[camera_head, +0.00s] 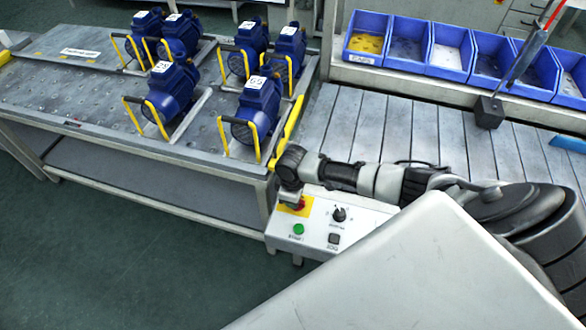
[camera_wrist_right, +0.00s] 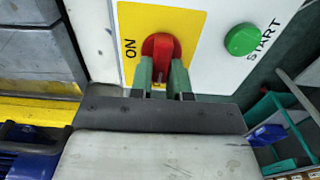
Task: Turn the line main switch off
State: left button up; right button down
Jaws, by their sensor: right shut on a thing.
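The line main switch is a red rotary knob (camera_wrist_right: 162,46) on a yellow plate (camera_wrist_right: 187,18) in the right wrist view, with the word ON printed to its left. My right gripper (camera_wrist_right: 162,78) is shut on the knob, with its green fingers on either side of the handle. In the head view the same red knob (camera_head: 301,203) shows partly under my right gripper (camera_head: 291,185), at the top left corner of the white control box (camera_head: 320,243). The gripper hides part of the knob. My left gripper is not in view.
A green START button (camera_wrist_right: 242,40) sits beside the yellow plate; a black selector (camera_head: 339,214) and a dark square button (camera_head: 334,239) share the box. A table (camera_head: 60,118) with several blue pumps stands at left. Blue bins (camera_head: 408,45) line the slatted conveyor (camera_head: 345,125).

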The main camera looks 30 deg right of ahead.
jog(key=c, duration=1.1)
grip_release()
jog(key=shift+r, duration=0.1)
notch_tip(320, 180, up, 11)
jog(key=shift+f+b, duration=0.15)
jog(key=shift+b, duration=0.3)
